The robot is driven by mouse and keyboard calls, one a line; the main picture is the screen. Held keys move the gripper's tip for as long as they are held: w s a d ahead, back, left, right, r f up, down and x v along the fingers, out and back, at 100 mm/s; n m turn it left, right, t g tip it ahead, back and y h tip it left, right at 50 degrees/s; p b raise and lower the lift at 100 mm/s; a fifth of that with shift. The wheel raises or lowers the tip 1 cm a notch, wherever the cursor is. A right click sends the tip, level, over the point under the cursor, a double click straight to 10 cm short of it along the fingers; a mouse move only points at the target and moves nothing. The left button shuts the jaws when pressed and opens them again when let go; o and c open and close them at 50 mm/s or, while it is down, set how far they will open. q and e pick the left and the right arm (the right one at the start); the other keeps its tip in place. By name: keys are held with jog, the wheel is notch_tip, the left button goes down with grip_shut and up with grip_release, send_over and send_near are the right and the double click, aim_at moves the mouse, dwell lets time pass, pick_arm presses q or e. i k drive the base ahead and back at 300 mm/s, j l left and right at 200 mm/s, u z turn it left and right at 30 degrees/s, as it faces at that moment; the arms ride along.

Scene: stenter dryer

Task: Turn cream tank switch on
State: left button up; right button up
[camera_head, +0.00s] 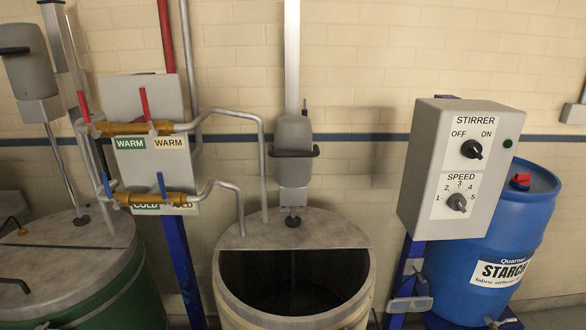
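The cream tank (230,300) stands in the middle with its front half open and dark inside. A grey stirrer motor (294,150) is mounted above it. To its right a grey control box (425,165) carries a panel labelled STIRRER, with OFF at left and ON at right. The black stirrer switch (471,149) is a round knob; I cannot tell surely which label it points to. A dark green lamp (508,143) beside it does not look lit. Below is a speed knob (457,202) with numbered marks. Neither of my grippers is in view.
A blue starch drum (510,235) stands right of and behind the box. At left are a green tank (120,300), another motor (28,65) and a valve panel with red lever (146,104) and blue lever (163,186). A brick wall closes the back.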

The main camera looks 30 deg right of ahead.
aim_at(471, 149)
jog(key=z, duration=0.5)
jog(key=k+l+z, duration=0.1)
jog(key=z, duration=0.85)
jog(key=l+z, duration=0.1)
jog(key=z, duration=0.4)
jog(key=k+l, duration=0.05)
